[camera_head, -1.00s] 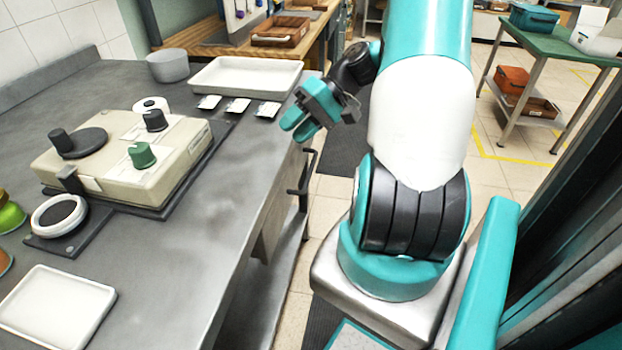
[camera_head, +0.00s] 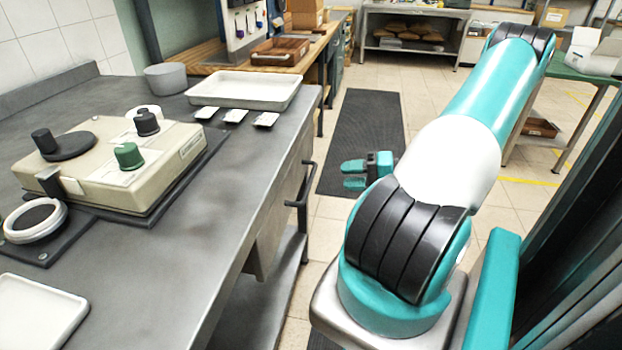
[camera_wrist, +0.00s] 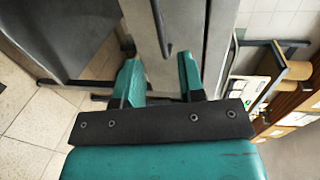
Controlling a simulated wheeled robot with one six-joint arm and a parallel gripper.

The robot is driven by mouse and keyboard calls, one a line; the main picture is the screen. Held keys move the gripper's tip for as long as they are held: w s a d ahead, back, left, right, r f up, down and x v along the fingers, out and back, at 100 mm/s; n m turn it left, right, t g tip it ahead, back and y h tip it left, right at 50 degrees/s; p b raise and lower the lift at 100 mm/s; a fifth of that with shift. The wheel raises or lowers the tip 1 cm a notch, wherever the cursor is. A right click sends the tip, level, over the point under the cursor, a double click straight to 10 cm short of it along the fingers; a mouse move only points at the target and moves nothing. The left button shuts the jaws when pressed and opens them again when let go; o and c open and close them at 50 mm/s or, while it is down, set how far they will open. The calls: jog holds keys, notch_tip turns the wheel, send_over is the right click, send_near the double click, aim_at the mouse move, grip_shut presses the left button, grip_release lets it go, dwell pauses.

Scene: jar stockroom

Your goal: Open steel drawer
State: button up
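The steel drawer (camera_head: 272,232) is set under the top of the grey steel bench, with its front facing right toward the aisle. Its dark bar handle (camera_head: 303,186) stands out from the front. The drawer looks shut. My gripper (camera_head: 353,174) is open and empty, to the right of the handle and apart from it, with its teal fingers pointing left toward the bench. In the wrist view, the handle (camera_wrist: 160,28) comes down from the top edge, and its lower end lies roughly in line with the gap between my open fingers (camera_wrist: 160,76).
The bench (camera_head: 215,250) carries a beige device (camera_head: 105,165) with knobs, a white tray (camera_head: 245,88), a grey bowl (camera_head: 167,78) and small white packets. A dark floor mat (camera_head: 365,125) lies in the aisle. A green table (camera_head: 578,78) stands at right.

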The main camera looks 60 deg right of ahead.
aim_at(311, 175)
jog(key=x, duration=0.9)
jog(key=shift+w+a, duration=0.15)
jog(key=shift+w, duration=0.2)
grip_shut()
